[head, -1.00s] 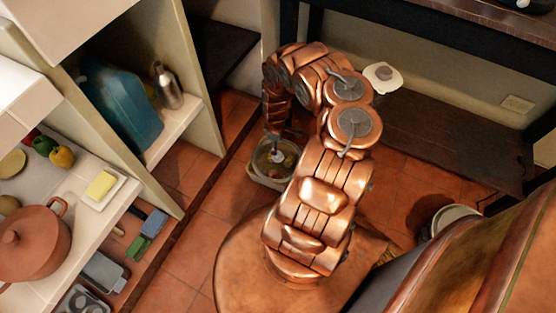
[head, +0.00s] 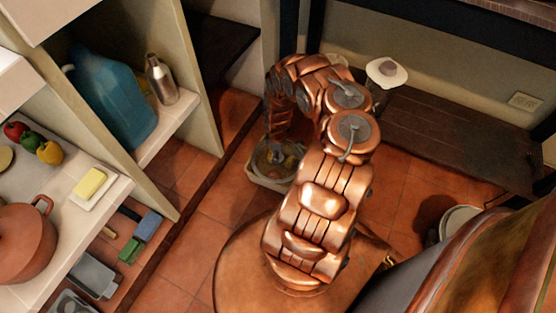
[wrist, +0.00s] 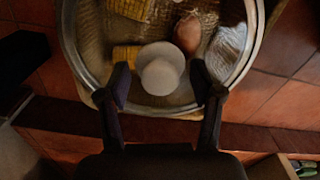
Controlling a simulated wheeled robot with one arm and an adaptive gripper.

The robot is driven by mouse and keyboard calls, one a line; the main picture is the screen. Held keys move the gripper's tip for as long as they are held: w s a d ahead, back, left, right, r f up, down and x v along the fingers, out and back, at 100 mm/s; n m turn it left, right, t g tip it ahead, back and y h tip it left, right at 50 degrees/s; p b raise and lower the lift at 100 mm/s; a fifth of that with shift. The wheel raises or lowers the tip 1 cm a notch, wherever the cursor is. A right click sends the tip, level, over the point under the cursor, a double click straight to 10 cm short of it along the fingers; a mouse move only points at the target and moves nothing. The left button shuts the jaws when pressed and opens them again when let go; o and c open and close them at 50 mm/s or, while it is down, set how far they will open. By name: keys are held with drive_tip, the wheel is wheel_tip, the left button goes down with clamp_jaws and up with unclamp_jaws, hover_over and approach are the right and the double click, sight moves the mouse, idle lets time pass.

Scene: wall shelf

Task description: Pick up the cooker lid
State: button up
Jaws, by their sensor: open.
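The cooker (head: 270,178) stands on the tiled floor beside the shelf unit, below my gripper (head: 275,150). Its lid looks like clear glass with a metal rim (wrist: 72,62); corn and other food show beneath it. A pale round knob (wrist: 160,72) stands up from the lid. In the wrist view my gripper (wrist: 163,82) is open, with one finger on each side of the knob. The knob sits between the fingertips, and I cannot tell whether either finger touches it. My arm hides part of the cooker in the head view.
The shelf unit at left holds a blue jug (head: 112,95), a metal bottle (head: 162,80), a terracotta pot (head: 22,245) and butter (head: 90,183). A white lidded object (head: 387,74) stands on the dark low shelf. A white bucket (head: 458,222) is at right.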

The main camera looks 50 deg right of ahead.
clamp_jaws()
idle(0.4)
drive_tip(key=shift+r, duration=0.1)
